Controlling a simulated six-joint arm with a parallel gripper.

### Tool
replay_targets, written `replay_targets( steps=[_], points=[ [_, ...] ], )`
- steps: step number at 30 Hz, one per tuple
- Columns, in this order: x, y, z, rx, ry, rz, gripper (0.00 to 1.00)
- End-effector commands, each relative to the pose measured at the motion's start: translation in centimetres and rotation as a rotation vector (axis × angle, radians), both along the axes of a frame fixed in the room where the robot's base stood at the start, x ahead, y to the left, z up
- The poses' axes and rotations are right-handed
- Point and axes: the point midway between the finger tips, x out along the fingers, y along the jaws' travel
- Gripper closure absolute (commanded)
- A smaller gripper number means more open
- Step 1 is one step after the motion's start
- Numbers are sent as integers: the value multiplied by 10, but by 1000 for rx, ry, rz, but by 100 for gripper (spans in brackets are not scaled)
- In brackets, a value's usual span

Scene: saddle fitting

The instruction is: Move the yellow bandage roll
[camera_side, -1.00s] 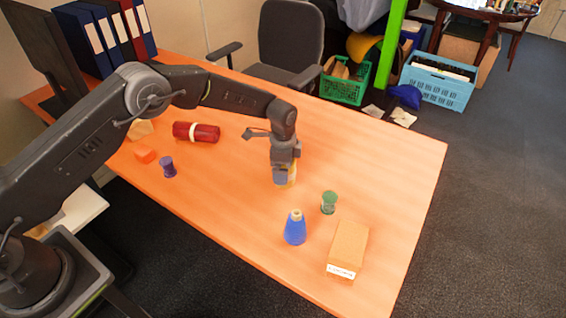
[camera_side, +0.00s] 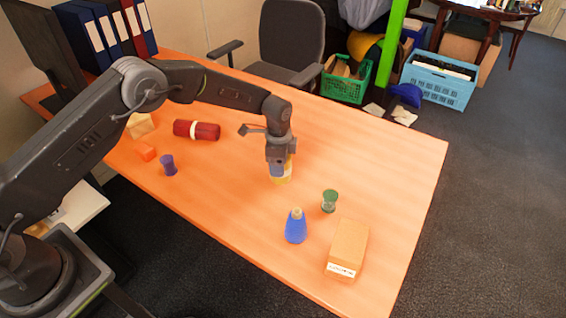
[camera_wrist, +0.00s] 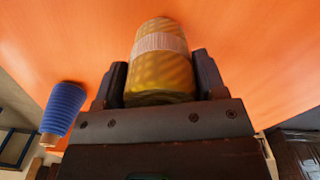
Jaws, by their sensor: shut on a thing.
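The yellow bandage roll (camera_wrist: 160,72), with a pale band around its middle, is between the two fingers of my gripper (camera_wrist: 161,78) in the wrist view. My gripper is shut on it. In the side view the roll (camera_side: 284,176) shows as a small yellow patch below and beside my gripper (camera_side: 279,168), which hides most of it. From the side view I cannot tell whether the roll touches the table.
The orange table (camera_side: 225,205) also holds a blue bottle (camera_side: 295,229), a green spool-like object (camera_side: 329,201), a cardboard box (camera_side: 347,249), a dark red roll (camera_side: 197,131) and a purple object (camera_side: 168,165). Free table lies right of my gripper.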

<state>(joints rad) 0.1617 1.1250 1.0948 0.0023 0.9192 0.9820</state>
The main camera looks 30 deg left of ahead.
Motion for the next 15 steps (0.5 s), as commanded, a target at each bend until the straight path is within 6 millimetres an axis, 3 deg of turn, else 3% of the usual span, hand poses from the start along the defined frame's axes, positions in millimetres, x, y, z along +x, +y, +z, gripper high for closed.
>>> replay_targets(
  steps=[15],
  points=[
    [0, 61, 0, 0, -2, 3, 60]
  ],
)
